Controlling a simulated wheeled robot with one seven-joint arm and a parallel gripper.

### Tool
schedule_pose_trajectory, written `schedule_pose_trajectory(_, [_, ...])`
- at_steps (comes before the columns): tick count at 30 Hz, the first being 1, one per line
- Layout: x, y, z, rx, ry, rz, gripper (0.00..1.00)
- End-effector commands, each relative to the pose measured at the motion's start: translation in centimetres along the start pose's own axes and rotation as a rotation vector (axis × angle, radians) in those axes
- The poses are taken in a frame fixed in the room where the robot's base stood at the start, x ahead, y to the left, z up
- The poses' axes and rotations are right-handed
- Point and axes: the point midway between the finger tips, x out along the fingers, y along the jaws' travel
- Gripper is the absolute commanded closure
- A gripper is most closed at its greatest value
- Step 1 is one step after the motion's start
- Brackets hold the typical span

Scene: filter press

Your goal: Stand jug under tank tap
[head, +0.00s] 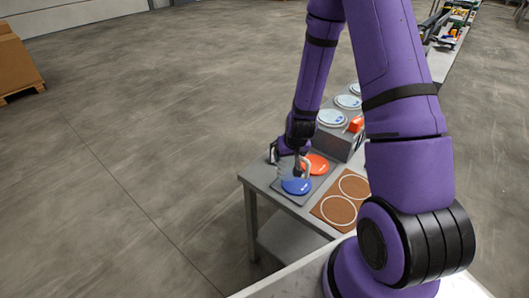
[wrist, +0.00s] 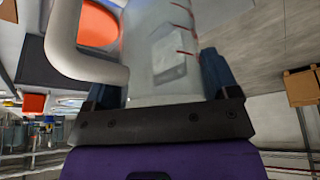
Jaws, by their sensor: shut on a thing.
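A translucent, whitish jug (wrist: 165,60) with red measuring marks and a curved grey handle (wrist: 58,45) fills the middle of the wrist view. My gripper (wrist: 163,100) is shut on the jug's body, with one dark finger on each side. In the head view the jug (head: 288,168) hangs from my gripper (head: 284,150) at the bench's left part, over or beside a blue disc (head: 297,187). I cannot tell whether it touches the surface. An orange-red piece, perhaps the tap (head: 356,124), shows by a grey box; my arm partly hides this area.
The grey bench (head: 259,181) bears an orange disc (head: 316,164) beside the blue one. A brown board (head: 335,212) with two white rings lies in front. Several pale round lids (head: 331,118) top the grey box behind. Floor to the left is clear; a carton (head: 24,55) stands far left.

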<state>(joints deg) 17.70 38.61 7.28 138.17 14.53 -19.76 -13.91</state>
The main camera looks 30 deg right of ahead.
Motion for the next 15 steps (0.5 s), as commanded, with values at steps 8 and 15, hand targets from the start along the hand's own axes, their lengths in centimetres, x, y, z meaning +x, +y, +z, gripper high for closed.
schedule_pose_trajectory(8, [1.9, -5.1, -3.0, -0.004, 0.001, -0.002, 0.57])
schedule_pose_trajectory(15, [3.1, -8.2, -5.0, -0.001, 0.0, 0.0, 0.57])
